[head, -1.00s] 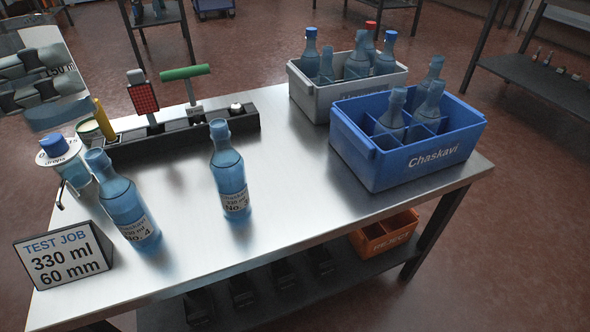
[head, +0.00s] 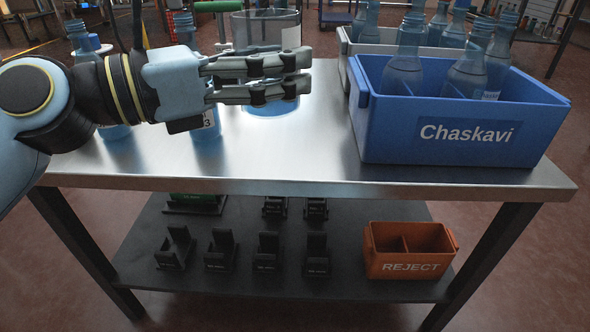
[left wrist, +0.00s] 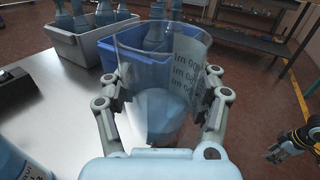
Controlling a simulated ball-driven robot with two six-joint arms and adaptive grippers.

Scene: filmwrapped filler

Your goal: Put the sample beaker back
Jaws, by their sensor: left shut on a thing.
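My left gripper (head: 300,73) is shut on the sample beaker (head: 262,32), a wide clear vessel with blue liquid at the bottom and a pale label. In the left wrist view the beaker (left wrist: 160,60) stands roughly upright between the two fingers (left wrist: 165,97), its printed label to the right. I cannot tell whether its base touches the steel table (head: 310,155). A dark gripper with yellow bands (left wrist: 290,147), apparently my right, shows at the right edge of the left wrist view, too small to read its fingers.
The blue Chaskavi crate (head: 400,135) with several bottles stands right of the beaker, a grey crate (head: 349,45) behind it. Bottle No. 3 (head: 207,125) and another bottle (head: 115,132) stand partly behind my left arm. An orange REJECT bin (head: 411,266) is on the lower shelf.

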